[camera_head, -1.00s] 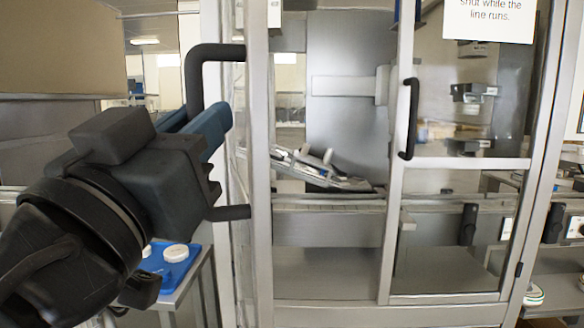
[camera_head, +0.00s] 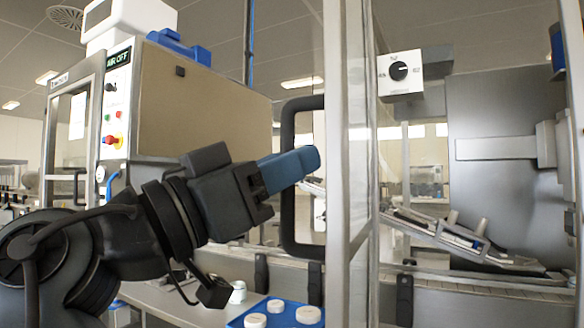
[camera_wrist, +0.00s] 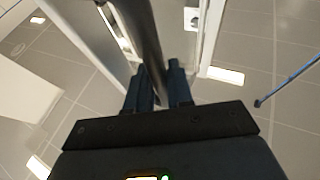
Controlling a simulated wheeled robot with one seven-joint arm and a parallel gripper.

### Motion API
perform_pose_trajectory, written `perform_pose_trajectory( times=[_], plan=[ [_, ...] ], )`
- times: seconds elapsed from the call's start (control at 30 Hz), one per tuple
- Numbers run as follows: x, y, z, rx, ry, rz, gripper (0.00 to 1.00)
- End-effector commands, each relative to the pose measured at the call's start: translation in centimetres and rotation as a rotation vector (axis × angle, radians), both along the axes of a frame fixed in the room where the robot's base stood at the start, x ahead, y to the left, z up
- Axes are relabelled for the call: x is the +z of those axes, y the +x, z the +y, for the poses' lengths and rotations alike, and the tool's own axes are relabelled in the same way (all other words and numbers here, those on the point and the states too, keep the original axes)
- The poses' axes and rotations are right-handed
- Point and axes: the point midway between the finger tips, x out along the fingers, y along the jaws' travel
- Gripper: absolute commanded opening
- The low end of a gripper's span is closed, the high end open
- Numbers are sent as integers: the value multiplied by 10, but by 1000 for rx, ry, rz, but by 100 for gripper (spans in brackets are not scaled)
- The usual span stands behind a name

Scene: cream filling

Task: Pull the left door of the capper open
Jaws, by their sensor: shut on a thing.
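The left door of the capper (camera_head: 346,110) shows as a pale metal frame seen steeply from its edge; how far it stands open is hard to tell. Its black D-shaped handle (camera_head: 288,225) stands out on the left of the frame. My gripper (camera_head: 303,163), with blue fingers, reaches from the left and is shut on the upright bar of this handle. In the wrist view the dark handle bar (camera_wrist: 142,40) runs between the two fingers of my gripper (camera_wrist: 157,80). The fingers hide part of the bar.
The capper's inside shows a sloping metal chute (camera_head: 470,245) and a white box with a dial (camera_head: 401,72). A beige machine (camera_head: 205,95) with a button panel stands behind my arm. A blue tray (camera_head: 278,317) with white lids is below the handle.

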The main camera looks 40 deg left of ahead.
Motion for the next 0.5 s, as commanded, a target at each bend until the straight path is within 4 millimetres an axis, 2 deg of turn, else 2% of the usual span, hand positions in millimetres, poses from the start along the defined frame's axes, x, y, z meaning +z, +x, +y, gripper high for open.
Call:
perform_pose_trajectory(
  times=[0.1,0.13,0.2,0.5],
  plan=[
    [-1,1,0,0,0,3,0],
    [-1,2,0,0,0,3,22],
    [-1,2,0,0,0,3,27],
    [-3,-3,1,1,0,1,27]
  ],
)
